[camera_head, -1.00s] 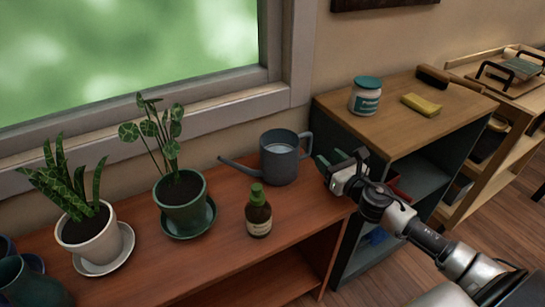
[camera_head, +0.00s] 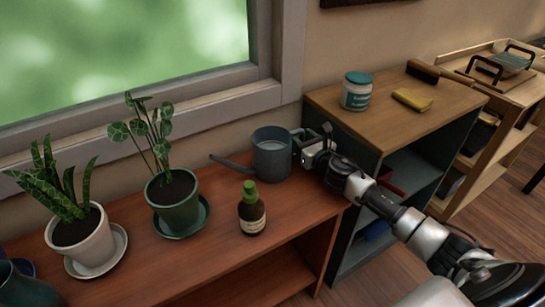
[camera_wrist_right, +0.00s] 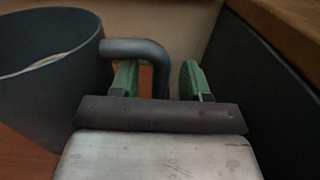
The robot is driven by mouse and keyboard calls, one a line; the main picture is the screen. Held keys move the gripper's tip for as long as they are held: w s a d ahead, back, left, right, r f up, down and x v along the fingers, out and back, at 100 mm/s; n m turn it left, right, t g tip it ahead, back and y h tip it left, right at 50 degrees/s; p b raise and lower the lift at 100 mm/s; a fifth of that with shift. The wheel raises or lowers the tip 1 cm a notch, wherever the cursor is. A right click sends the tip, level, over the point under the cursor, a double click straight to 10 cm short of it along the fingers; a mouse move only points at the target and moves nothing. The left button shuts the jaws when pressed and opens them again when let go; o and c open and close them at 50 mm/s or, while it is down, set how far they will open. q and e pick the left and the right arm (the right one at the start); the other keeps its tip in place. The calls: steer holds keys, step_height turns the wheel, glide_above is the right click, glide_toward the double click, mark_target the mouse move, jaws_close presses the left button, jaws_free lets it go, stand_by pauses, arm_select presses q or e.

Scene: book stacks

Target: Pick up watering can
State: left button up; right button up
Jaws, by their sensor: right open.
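The grey-blue watering can (camera_head: 271,155) stands upright on the reddish-brown wooden shelf, its spout pointing left and its handle on the right. In the right wrist view the can body (camera_wrist_right: 48,95) fills the left side, and its curved handle (camera_wrist_right: 140,50) reaches in beside the fingers. My right gripper (camera_head: 308,138) is at the handle side of the can. In the wrist view its green fingers (camera_wrist_right: 158,80) are apart, with the handle's downward part between them, close to the left finger. Whether they touch is not clear. My left gripper is not in view.
A brown bottle with a green cap (camera_head: 251,210) stands just in front of the can. Two potted plants, one in a green pot (camera_head: 175,208) and one in a white pot (camera_head: 84,244), stand left. A higher cabinet (camera_head: 400,122) with a jar (camera_head: 357,92) and yellow sponge (camera_head: 412,99) rises at right.

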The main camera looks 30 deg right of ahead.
jaws_close()
stand_by(0.3)
steer(key=shift+r, duration=0.15)
steer(key=shift+r, duration=0.1)
steer(key=shift+r, duration=0.1)
